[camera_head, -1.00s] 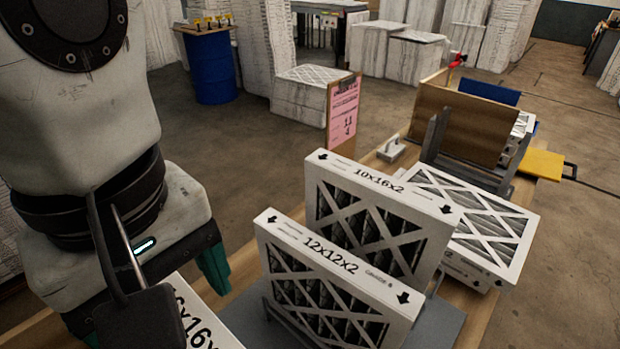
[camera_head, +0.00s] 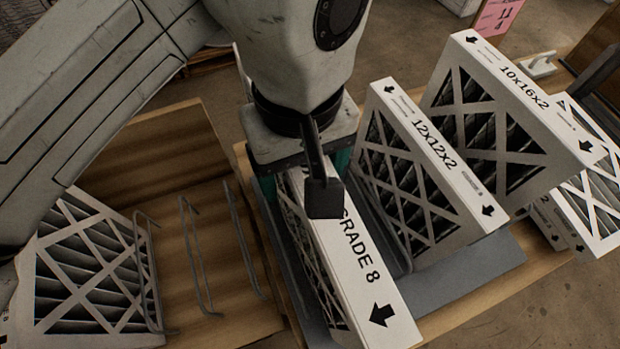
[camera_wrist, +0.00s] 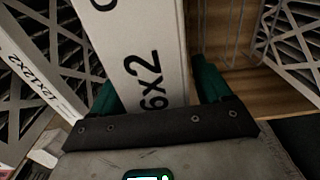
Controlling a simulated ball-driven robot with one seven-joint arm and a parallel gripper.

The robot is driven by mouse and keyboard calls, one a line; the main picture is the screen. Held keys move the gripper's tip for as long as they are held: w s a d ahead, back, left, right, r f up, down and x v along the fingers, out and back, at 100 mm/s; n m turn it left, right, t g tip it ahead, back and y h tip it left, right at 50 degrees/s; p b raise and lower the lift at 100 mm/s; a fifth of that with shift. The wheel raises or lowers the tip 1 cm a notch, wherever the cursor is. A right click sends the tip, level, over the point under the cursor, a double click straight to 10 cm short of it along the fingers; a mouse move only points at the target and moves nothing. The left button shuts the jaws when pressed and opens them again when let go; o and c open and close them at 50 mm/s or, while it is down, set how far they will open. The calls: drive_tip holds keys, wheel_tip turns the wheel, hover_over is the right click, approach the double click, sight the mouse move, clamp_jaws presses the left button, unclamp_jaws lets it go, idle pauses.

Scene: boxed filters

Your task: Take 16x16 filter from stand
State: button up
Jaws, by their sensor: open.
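The 16x16 filter (camera_head: 353,262) stands upright on its edge in the grey stand (camera_head: 440,288), left of the other boxed filters. Its top edge reads "GRADE 8" in the head view, and the wrist view shows "6x2" on the same edge (camera_wrist: 147,65). My gripper (camera_head: 308,170) is over the far end of this filter. In the wrist view my gripper's green fingers (camera_wrist: 160,85) are open, one on each side of the filter's edge. I cannot tell whether they touch it. My wrist hides part of the filter's label.
The 12x12x2 filter (camera_head: 425,160) stands close on the right, with the 10x16x2 filter (camera_head: 510,100) beyond it. Another filter (camera_head: 85,270) leans at the left by a wire rack (camera_head: 195,255) on the wooden table. The pink sign (camera_head: 497,14) is at the back.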

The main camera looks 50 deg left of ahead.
drive_tip(key=shift+c, duration=0.3)
clamp_jaws()
idle(0.3)
